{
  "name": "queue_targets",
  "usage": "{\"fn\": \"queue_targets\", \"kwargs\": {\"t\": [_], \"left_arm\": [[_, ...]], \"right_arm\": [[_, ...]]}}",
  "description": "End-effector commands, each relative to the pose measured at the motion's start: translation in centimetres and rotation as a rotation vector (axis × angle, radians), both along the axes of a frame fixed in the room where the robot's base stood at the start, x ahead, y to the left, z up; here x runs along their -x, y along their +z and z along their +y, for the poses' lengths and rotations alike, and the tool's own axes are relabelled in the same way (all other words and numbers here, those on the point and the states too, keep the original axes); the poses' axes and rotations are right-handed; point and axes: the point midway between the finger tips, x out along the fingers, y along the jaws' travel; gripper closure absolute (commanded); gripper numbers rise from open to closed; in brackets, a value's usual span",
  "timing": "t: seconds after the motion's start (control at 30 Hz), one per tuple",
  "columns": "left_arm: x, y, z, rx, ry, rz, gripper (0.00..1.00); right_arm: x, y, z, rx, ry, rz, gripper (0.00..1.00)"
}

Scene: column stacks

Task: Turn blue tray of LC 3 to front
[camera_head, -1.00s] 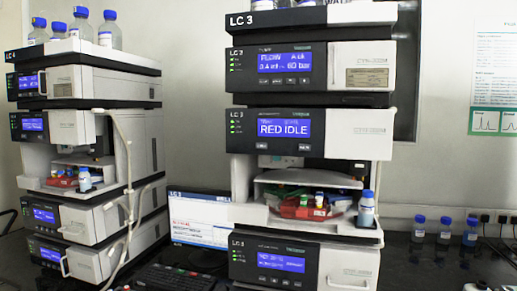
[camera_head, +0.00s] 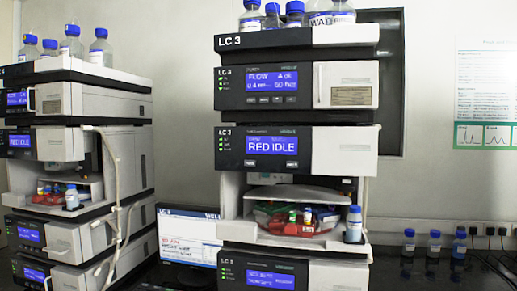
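The LC 3 stack stands in the middle of the head view. Its autosampler module (camera_head: 345,150) has a display (camera_head: 271,143) reading "RED IDLE". Below it an open compartment holds a round tray carousel. A red tray (camera_head: 298,229) with small vials faces the front. Green and dark parts show behind it under a pale cover (camera_head: 300,194). I cannot clearly make out the blue tray there. A blue-capped bottle (camera_head: 354,227) stands at the compartment's right front. Neither of my grippers is in view.
Another stack (camera_head: 60,100) stands at the left, with its own open compartment and red tray. A monitor (camera_head: 188,235) sits between the stacks. Blue-capped bottles (camera_head: 434,244) stand on the dark bench at right. More bottles (camera_head: 294,14) stand on top of LC 3.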

Motion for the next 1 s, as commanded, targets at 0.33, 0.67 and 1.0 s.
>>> {"fn": "queue_targets", "kwargs": {"t": [0.33,0.67,1.0], "left_arm": [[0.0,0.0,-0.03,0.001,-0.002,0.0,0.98],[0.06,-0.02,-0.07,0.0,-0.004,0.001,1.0],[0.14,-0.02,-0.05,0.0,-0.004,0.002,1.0]], "right_arm": [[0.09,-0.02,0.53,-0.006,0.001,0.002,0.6],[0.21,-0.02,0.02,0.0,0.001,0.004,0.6],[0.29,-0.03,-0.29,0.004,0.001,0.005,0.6]]}}
